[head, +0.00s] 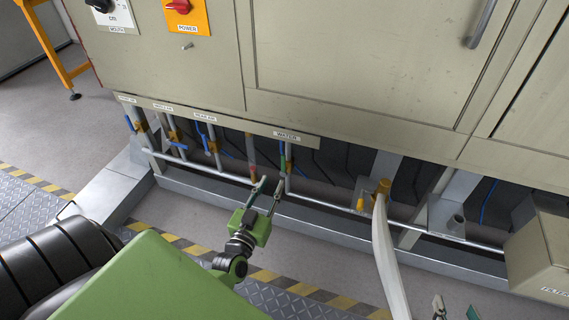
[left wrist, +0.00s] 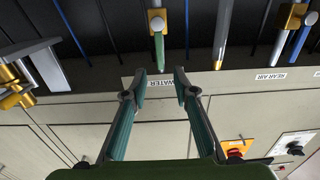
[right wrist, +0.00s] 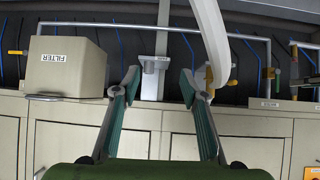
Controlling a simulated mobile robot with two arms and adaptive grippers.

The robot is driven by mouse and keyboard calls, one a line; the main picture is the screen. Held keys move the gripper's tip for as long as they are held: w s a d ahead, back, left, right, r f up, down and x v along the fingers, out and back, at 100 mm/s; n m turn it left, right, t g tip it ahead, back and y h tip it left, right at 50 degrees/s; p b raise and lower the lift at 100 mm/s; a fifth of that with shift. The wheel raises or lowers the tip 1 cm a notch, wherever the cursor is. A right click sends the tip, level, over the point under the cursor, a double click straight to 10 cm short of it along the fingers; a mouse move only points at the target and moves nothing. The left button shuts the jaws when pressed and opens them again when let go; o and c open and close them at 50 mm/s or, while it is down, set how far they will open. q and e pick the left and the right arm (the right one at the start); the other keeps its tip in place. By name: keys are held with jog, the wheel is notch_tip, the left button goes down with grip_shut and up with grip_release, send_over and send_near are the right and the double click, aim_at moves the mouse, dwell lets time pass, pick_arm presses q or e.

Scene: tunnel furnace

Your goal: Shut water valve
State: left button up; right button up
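The water valve (left wrist: 157,20) is a brass body on a pipe with a green lever (left wrist: 158,52), in the left wrist view at top centre. The lever lies along the pipe direction, near the WATER label (left wrist: 152,83). In the head view the green lever (head: 282,162) hangs under the WATER label (head: 287,135). My left gripper (head: 270,184) is open and empty; in the left wrist view its fingertips (left wrist: 159,73) point towards the lever, apart from it. My right gripper (right wrist: 160,75) is open and empty, well to the right of the valve in the head view.
Blue-handled valves on neighbouring pipes (head: 208,140) stand left of the water valve. A horizontal pipe (head: 330,208) and a grey base rail run in front. A FILTER box (head: 540,250) stands at right. A pale curved duct (head: 383,250) rises between the two grippers.

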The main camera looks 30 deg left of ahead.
aim_at(283, 163)
pick_arm(q)
jog(key=b+x, duration=0.1)
jog(key=x, duration=0.5)
jog(key=shift+f, duration=0.1)
jog(key=b+x, duration=0.1)
jog(key=x, duration=0.3)
jog(key=shift+w, duration=0.4)
pick_arm(e)
jog(key=w+a+r+t+y, duration=0.1)
jog(key=w+r+t, duration=0.2)
jog(key=r, duration=0.3)
jog(key=w+a+r+t+y, duration=0.1)
jog(key=w+a+r+t, duration=0.1)
jog(key=r+t, duration=0.2)
notch_tip(283, 163, up, 3)
jog(key=shift+w+a+f, duration=0.1)
jog(key=shift+w+a, duration=0.05)
jog(key=shift+w, duration=0.25)
pick_arm(q)
grip_shut()
